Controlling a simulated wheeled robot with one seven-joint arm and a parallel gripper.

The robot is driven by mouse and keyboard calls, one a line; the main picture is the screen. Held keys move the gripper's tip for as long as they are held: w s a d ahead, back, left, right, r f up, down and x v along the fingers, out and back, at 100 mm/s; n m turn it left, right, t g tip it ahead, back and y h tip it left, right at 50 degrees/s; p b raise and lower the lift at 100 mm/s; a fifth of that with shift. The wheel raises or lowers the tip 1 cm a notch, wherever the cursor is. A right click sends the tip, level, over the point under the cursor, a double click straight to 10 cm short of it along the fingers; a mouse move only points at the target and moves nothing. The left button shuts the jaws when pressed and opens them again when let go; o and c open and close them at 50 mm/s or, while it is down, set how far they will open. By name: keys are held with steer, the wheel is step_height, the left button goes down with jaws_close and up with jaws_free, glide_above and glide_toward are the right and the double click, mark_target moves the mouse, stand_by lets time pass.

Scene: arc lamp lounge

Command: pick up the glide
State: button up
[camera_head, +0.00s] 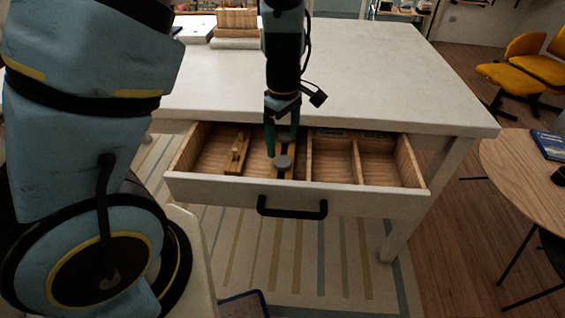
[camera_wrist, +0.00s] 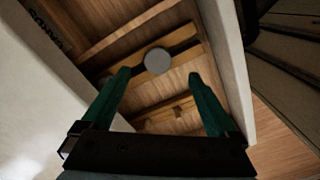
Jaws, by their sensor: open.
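The glide appears to be a grey round disc (camera_head: 283,162) in the open drawer (camera_head: 380,202), near its front. In the wrist view the disc (camera_wrist: 158,61) sits over a light wooden bar (camera_wrist: 182,43). My gripper (camera_head: 276,151) reaches down into the drawer from above. In the wrist view my gripper (camera_wrist: 159,74) is open, its green fingers spread to either side of the disc's near edge. Nothing is held between them. I cannot tell how far the fingertips are above the disc.
A wooden piece with a knob (camera_head: 237,155) lies in the left drawer section. Dividers (camera_head: 309,160) split the drawer; the right sections look mostly clear. The white tabletop (camera_head: 400,75) overhangs the drawer's back. A black handle (camera_head: 292,212) is on the front. A round table (camera_head: 515,165) stands at right.

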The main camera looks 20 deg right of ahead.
mark_target(283, 161)
steer(key=shift+w+f+p, duration=0.15)
steer(key=shift+f+p, duration=0.05)
steer(key=shift+f, duration=1.5)
steer(key=shift+w+f+p, duration=0.15)
steer(key=shift+f, duration=1.55)
steer(key=c, duration=1.4)
